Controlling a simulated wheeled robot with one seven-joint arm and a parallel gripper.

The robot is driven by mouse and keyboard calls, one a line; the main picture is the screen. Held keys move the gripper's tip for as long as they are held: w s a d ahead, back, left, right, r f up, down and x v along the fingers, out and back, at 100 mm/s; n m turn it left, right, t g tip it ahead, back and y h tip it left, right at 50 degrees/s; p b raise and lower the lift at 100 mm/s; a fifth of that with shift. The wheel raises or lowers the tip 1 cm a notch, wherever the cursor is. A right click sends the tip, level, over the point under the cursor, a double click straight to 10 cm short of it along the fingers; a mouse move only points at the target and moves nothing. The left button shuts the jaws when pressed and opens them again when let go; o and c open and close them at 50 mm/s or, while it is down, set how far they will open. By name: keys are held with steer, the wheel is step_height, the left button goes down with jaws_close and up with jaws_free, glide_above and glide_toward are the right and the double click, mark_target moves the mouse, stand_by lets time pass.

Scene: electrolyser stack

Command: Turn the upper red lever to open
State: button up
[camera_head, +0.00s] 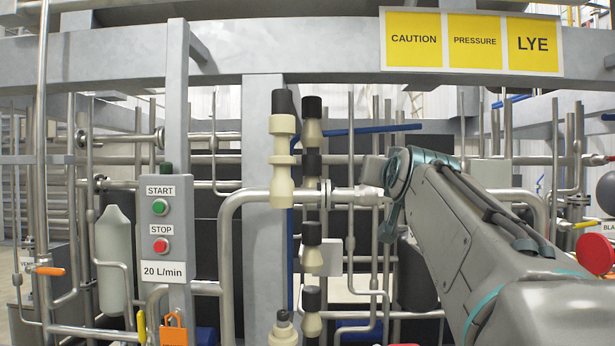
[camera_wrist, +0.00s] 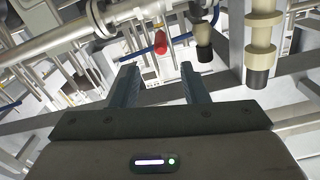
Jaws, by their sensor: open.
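My gripper (camera_wrist: 159,72) is open in the wrist view, with its two fingers apart and nothing between them. A small red part (camera_wrist: 161,42) shows beyond the fingertips, near a grey pipe, apart from the fingers; I cannot tell whether it is the upper red lever. In the head view my arm reaches in from the lower right, and its wrist hides what lies behind it. The fingers cannot be made out there. A red part (camera_head: 597,160) shows at the right edge, too small to identify as a lever.
A grey post carries START and STOP buttons (camera_head: 160,227). Cream and black fittings (camera_head: 283,155) stand left of my arm; similar ones (camera_wrist: 262,35) show in the wrist view. A red disc (camera_head: 595,253) is at the right. A beam with yellow signs (camera_head: 473,40) crosses above. Pipes crowd the space.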

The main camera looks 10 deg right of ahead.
steer(key=p+x, duration=0.5)
steer(key=x, duration=0.7)
steer(key=shift+w, duration=0.25)
steer(key=shift+w+d+f+p, duration=0.1)
steer(key=shift+w+d+p, duration=0.15)
steer(key=shift+w, duration=0.25)
jaws_close()
